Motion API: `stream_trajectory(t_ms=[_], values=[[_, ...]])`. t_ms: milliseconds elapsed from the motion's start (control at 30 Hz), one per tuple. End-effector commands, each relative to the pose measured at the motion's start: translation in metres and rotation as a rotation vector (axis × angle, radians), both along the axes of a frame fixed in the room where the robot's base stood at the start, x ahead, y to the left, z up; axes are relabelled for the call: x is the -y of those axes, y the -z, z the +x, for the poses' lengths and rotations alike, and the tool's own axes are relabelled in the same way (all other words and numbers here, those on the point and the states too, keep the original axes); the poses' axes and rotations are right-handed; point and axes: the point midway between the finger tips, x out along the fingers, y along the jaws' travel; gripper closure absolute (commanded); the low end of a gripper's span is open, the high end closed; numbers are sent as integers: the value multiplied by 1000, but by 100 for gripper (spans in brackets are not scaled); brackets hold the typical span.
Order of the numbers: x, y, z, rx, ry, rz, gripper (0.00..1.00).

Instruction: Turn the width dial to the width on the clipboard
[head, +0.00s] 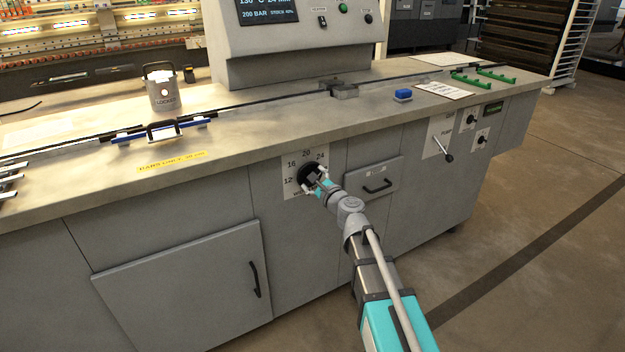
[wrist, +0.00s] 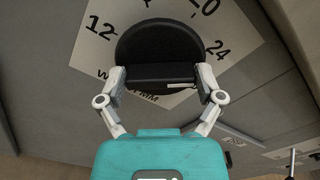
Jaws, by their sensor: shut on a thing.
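The width dial is a black round knob (head: 308,172) on a white plate (head: 291,187) on the cabinet front, marked 12, 16, 20 and 24. In the wrist view the dial (wrist: 157,42) has a raised grip bar, and a thin white line shows near its right end. My gripper (head: 318,181) is at the dial, with one finger on each end of the bar; it also shows in the wrist view (wrist: 162,84). The fingers hide part of the dial and plate. A white sheet, perhaps the clipboard (head: 443,91), lies on the counter; its writing is too small to read.
A lever (head: 443,148) sticks out right of a small drawer (head: 373,182). A cabinet door with a black handle (head: 254,279) is at lower left. A blue block (head: 403,95), green pieces (head: 484,77) and a grey padlock-shaped container (head: 163,94) are on the counter.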

Motion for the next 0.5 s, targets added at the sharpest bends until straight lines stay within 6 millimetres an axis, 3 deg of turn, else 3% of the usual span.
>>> stream_trajectory(t_ms=[300,333,400,500], values=[[-3,0,-3,0,-9,0,62],[-3,0,-3,-1,-9,0,9],[-2,0,-2,0,-8,0,0],[-2,0,-2,0,-6,0,0]])
